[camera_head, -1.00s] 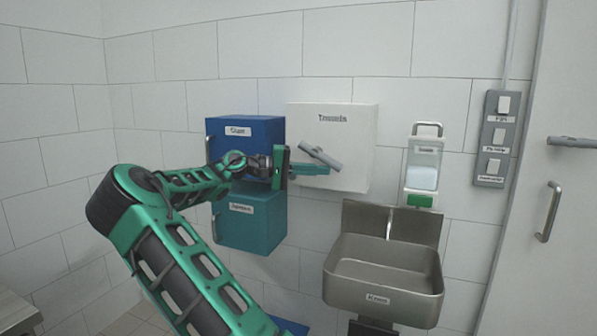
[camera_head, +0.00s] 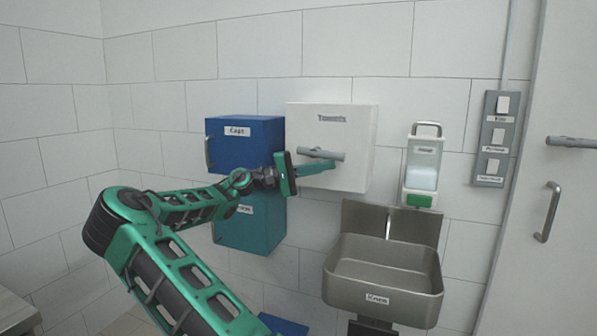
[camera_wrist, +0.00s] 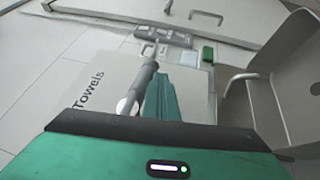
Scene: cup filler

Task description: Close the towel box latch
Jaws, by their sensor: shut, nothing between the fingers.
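The white towel box (camera_head: 352,120) hangs on the tiled wall, its label reading Towels. It also shows in the wrist view (camera_wrist: 88,72). Its grey bar latch (camera_head: 325,154) lies nearly level across the box front, the right end slightly lower. In the wrist view the latch (camera_wrist: 142,84) runs lengthwise beside my fingers. My gripper (camera_head: 334,164) is shut and empty, its green fingers pointing right just below the latch. In the wrist view my gripper (camera_wrist: 164,78) is close beside the latch; I cannot tell whether they touch.
A blue box (camera_head: 262,133) is left of the towel box, above a teal box (camera_head: 265,228). A steel sink (camera_head: 385,270) stands below right, with a soap dispenser (camera_head: 422,175) above it. A switch panel (camera_head: 493,140) and a door (camera_head: 565,90) are at the right.

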